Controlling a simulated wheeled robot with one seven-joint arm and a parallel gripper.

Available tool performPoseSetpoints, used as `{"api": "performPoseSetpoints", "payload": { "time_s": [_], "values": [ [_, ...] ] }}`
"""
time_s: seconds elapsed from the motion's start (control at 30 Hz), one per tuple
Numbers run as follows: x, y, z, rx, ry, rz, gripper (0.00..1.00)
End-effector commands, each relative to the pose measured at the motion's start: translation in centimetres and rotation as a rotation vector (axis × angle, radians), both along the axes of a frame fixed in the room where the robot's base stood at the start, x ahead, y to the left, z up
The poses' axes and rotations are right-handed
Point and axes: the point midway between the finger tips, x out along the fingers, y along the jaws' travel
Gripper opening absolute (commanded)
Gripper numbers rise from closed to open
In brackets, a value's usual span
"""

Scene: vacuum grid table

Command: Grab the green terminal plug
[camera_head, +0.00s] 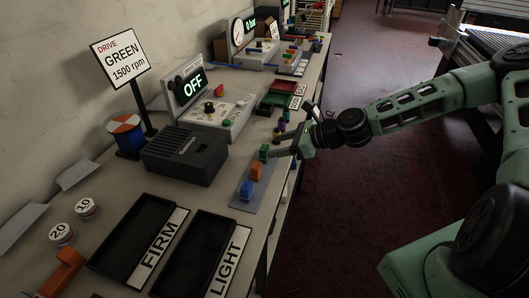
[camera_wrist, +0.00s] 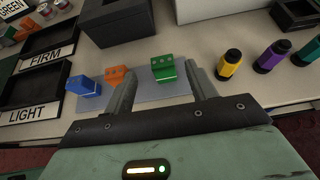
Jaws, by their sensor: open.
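The green terminal plug (camera_head: 264,150) stands upright on a grey plate (camera_head: 237,203), at the plate's end nearest my gripper. It also shows in the wrist view (camera_wrist: 163,70), between the tips of my two fingers. An orange plug (camera_wrist: 121,78) and a blue plug (camera_wrist: 84,87) stand left of it on the same plate. My gripper (camera_wrist: 163,75) is open and empty, its fingers reaching over the table edge on either side of the green plug. The right finger is close to the green plug; contact cannot be told. The left finger lies between the green and orange plugs.
Yellow (camera_wrist: 230,63), purple (camera_wrist: 272,55) and teal (camera_wrist: 308,50) capped items stand right of my gripper. Black trays marked FIRM (camera_head: 135,235) and LIGHT (camera_head: 196,260) lie nearer on the table. A dark box (camera_head: 185,157) and an OFF control panel (camera_head: 215,118) stand behind the plugs.

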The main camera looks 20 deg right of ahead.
Motion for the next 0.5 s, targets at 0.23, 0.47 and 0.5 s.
{"api": "performPoseSetpoints", "payload": {
  "time_s": [0.23, 0.47, 0.5],
  "values": [
    [1.1, 1.4, -1.1, 0.000, 0.002, 0.003, 0.56],
    [2.8, 3.4, -2.7, 0.000, 0.001, 0.002, 0.56],
    [2.9, 3.5, -2.9, -0.001, 0.001, 0.001, 0.56]
  ]
}}
